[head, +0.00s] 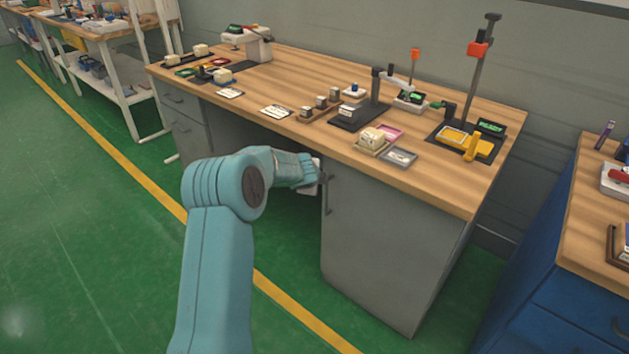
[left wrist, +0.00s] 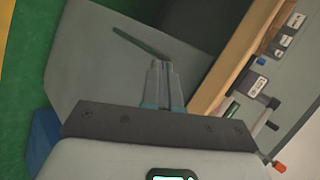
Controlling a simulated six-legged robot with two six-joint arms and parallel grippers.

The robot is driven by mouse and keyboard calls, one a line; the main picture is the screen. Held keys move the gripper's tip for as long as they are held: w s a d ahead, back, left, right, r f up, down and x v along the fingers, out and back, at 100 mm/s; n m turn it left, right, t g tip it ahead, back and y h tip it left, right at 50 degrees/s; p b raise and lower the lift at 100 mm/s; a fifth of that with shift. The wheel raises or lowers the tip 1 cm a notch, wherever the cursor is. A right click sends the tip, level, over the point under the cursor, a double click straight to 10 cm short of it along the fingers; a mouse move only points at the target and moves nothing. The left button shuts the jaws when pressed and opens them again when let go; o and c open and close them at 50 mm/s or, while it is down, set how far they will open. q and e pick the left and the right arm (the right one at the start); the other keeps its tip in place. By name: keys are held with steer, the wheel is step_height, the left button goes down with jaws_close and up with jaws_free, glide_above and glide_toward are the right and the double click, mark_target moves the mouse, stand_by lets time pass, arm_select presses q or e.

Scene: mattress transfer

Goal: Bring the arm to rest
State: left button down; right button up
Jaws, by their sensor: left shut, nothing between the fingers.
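My left arm reaches up from the bottom of the head view, bent at the elbow. Its gripper (head: 321,178) is in front of the grey cabinet under the wooden workbench (head: 300,75), below the bench top's front edge. In the left wrist view the two fingers (left wrist: 161,66) are together with nothing between them. A dark bar handle (left wrist: 140,42) lies beyond the fingertips in that view. The handle (head: 327,194) also shows beside the gripper in the head view. I cannot tell whether they touch. My right gripper is not in view.
The grey cabinet door (head: 375,240) stands close to the gripper. Small devices, cards and trays sit on the bench, including a yellow fixture (head: 470,143) at the right. A blue cabinet (head: 560,270) is at the far right. Green floor (head: 90,230) lies open on the left.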

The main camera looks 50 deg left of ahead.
arm_select(q)
steer(key=s+d+r, duration=0.1)
steer(key=s+r, duration=0.4)
steer(key=r, duration=0.1)
steer(key=shift+s+p, duration=0.4)
steer(key=shift+d, duration=0.1)
